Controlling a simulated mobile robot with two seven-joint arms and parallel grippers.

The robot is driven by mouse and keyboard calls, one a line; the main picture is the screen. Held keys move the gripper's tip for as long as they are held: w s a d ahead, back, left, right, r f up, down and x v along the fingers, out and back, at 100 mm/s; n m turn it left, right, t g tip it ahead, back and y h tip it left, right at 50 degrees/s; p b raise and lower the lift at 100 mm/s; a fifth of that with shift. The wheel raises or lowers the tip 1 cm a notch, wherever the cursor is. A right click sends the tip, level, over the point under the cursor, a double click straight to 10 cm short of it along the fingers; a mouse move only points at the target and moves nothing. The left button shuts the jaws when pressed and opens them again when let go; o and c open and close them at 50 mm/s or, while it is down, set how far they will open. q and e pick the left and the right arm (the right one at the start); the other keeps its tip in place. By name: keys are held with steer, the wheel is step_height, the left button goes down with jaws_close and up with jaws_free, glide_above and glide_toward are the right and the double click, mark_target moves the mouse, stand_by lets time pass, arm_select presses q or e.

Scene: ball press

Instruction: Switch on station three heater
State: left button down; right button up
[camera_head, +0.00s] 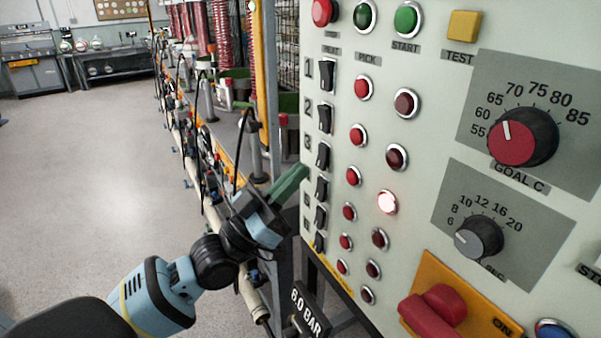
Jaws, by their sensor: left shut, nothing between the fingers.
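The pale control panel (440,140) fills the right side. A column of black rocker switches runs down its left edge beside numbers. The station three rocker (323,156) is third from the top; its exact tilt is hard to tell. In the third row are a red button (354,176) and a round lamp (387,202) that glows pinkish white, while the other lamps in that column are dark. My left gripper (302,172) is shut and empty. Its green fingertips lie just left of and below the station three rocker in the picture, near the label 4; contact cannot be told.
Two dials, the GOAL C dial (525,138) and the SEC dial (480,237), sit right of the lamps. A red handle (432,310) on an orange plate is at the lower right. A row of machines (215,120) stands behind my arm. The floor at left is clear.

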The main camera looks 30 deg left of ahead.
arm_select(q)
steer(key=shift+w+d+f, duration=0.1)
steer(key=shift+w+d, duration=0.3)
steer(key=shift+w, duration=0.4)
arm_select(e)
steer(key=shift+w+r, duration=0.1)
steer(key=shift+w, duration=0.05)
steer(key=shift+w+r, duration=0.1)
steer(key=shift+w, duration=0.1)
arm_select(q)
steer(key=shift+f, duration=0.1)
steer(key=shift+w+d+t+b, duration=0.2)
steer(key=shift+w+t+b, duration=0.1)
steer(key=shift+b, duration=0.15)
arm_select(e)
steer(key=shift+s+f, duration=0.25)
steer(key=shift+f, duration=0.3)
arm_select(q)
steer(key=shift+f, duration=0.1)
arm_select(e)
steer(key=shift+a, duration=0.1)
